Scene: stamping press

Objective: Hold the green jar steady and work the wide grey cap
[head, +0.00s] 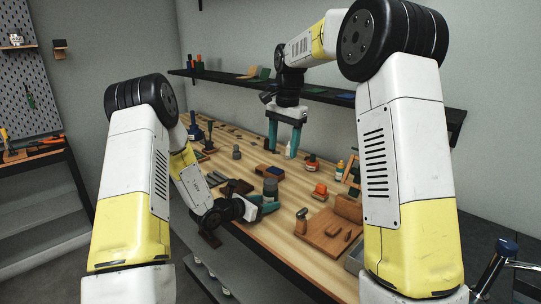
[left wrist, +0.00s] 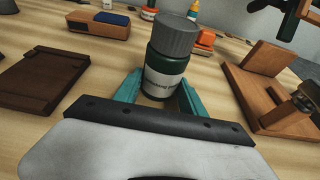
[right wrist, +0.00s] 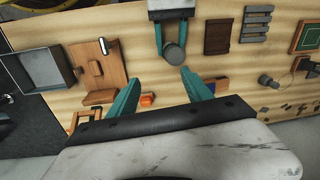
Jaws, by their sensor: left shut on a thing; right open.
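The green jar (left wrist: 164,72) stands upright on the wooden bench with a white label. The wide grey cap (left wrist: 176,36) sits on its top. In the head view the jar (head: 270,187) and cap (head: 272,172) show at the bench's middle. My left gripper (head: 264,206) is shut on the jar's body from the near side, below the cap. My right gripper (head: 284,150) is open and empty, pointing down above the bench, behind the jar and apart from it. In the right wrist view the cap (right wrist: 174,54) lies beyond my open right fingers (right wrist: 160,84).
A wooden board with a raised block (head: 325,235) lies right of the jar. An orange stamp (head: 320,191) and a red bottle (head: 311,162) stand behind it. A blue-topped block (left wrist: 98,24) and dark board (left wrist: 38,80) lie left. A wall shelf (head: 325,95) runs behind.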

